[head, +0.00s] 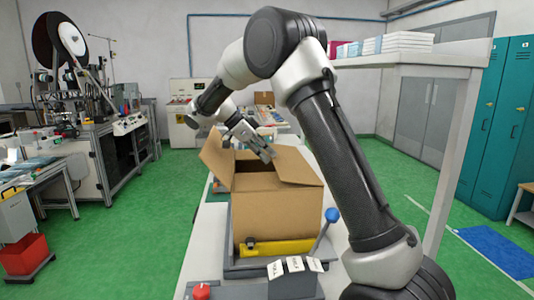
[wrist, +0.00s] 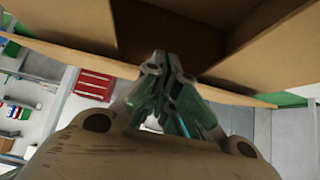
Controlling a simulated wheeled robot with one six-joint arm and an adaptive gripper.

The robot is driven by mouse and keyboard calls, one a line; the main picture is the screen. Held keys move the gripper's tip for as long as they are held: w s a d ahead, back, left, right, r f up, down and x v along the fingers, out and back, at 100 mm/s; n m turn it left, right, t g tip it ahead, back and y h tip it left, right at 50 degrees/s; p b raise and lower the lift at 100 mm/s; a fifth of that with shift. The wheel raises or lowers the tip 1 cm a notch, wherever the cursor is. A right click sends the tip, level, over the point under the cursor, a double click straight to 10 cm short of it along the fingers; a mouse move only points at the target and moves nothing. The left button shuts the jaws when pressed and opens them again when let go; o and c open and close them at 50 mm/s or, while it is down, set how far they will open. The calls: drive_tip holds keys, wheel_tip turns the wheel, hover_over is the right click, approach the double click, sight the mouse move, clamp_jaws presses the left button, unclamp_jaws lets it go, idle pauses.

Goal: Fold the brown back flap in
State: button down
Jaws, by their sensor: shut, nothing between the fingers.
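The brown cardboard box (head: 265,215) stands open at the top on the work table. Its left flap (head: 215,160) is raised and leans outward. A flap on the right (head: 296,167) lies roughly level. The dark opening (head: 252,166) shows between them. My gripper (head: 268,156) is at the far side of the opening, pointing down; its fingers are shut and empty. The back flap is mostly hidden behind my gripper, so its angle is unclear. In the wrist view my fingertips (wrist: 160,62) are close against the box's cardboard (wrist: 225,92); I cannot tell whether they touch.
The box sits on a yellow-edged holder (head: 275,247). A blue-knobbed lever (head: 332,215) stands at its front right, and a dark box with white labelled keys (head: 293,283) is in front. A shelf post (head: 447,150) rises at right.

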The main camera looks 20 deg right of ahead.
drive_tip(key=shift+a, duration=0.1)
idle(0.3)
drive_tip(key=v, duration=1.2)
drive_tip(key=d+r+y, duration=0.1)
drive_tip(key=d+r, duration=0.4)
drive_tip(key=d, duration=0.1)
drive_tip(key=x, duration=0.9)
drive_tip(key=shift+s+d+f, duration=0.2)
drive_tip(key=shift+s+f, duration=0.05)
drive_tip(key=shift+s, duration=0.1)
drive_tip(key=f, duration=0.2)
drive_tip(key=shift+w+a+f, duration=0.15)
drive_tip(key=shift+a+f, duration=0.15)
drive_tip(key=shift+a, duration=0.05)
drive_tip(key=shift+f, duration=0.65)
drive_tip(key=shift+a+f, duration=0.1)
